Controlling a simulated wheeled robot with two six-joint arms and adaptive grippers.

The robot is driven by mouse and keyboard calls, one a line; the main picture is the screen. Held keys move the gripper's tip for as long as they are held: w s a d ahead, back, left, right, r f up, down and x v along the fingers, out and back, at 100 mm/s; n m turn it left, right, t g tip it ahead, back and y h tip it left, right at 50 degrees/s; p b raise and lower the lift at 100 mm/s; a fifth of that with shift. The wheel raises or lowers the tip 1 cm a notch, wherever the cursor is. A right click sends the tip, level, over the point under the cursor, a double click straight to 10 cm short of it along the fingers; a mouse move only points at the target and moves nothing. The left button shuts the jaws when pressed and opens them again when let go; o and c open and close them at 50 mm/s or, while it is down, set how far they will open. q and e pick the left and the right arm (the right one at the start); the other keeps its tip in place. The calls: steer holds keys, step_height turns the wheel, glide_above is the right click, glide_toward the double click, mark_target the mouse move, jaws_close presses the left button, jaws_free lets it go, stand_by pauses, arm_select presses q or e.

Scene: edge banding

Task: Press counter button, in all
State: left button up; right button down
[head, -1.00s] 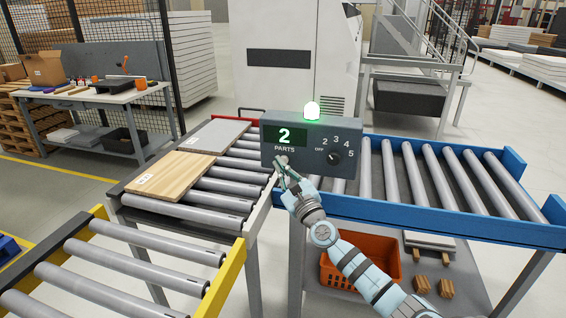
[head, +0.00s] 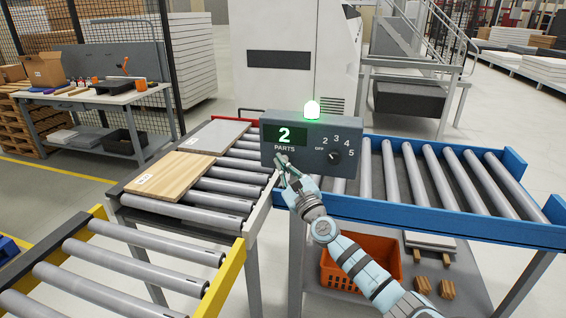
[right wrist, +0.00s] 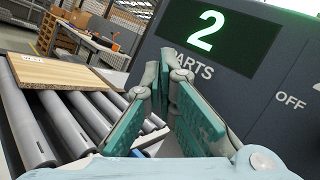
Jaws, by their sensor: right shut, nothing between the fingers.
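The grey counter box (head: 308,128) stands above the roller conveyors, with a lit green-white lamp (head: 312,108) on top. Its display (head: 284,137) reads 2 over the word PARTS and also shows in the right wrist view (right wrist: 222,35). A rotary knob (head: 335,157) sits among the marks OFF and 2 to 5. My right gripper (head: 281,160) is shut and empty, its tips at the box's lower left front, below the display. In the right wrist view the fingertips (right wrist: 165,70) lie close to the panel. The button is hidden; I cannot tell contact. My left gripper is out of view.
A wood-grain panel (head: 170,177) and a grey panel (head: 214,134) lie on the left roller conveyor. A blue-railed conveyor (head: 430,211) runs right. An orange crate (head: 375,250) sits below. A workbench (head: 95,97) stands back left.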

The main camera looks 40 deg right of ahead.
steer(key=shift+w+d+b, duration=0.2)
steer(key=shift+d+b, duration=0.1)
steer(key=shift+d, duration=0.05)
stand_by(0.3)
stand_by(0.3)
steer(key=shift+s+a+p, duration=0.5)
steer(key=shift+a+p, duration=0.2)
steer(key=shift+a, duration=0.05)
steer(key=s+a+p, duration=0.1)
steer(key=a, duration=0.1)
steer(key=s+a+p, duration=0.1)
steer(key=a+p, duration=0.1)
steer(key=shift+s, duration=0.4)
stand_by(0.5)
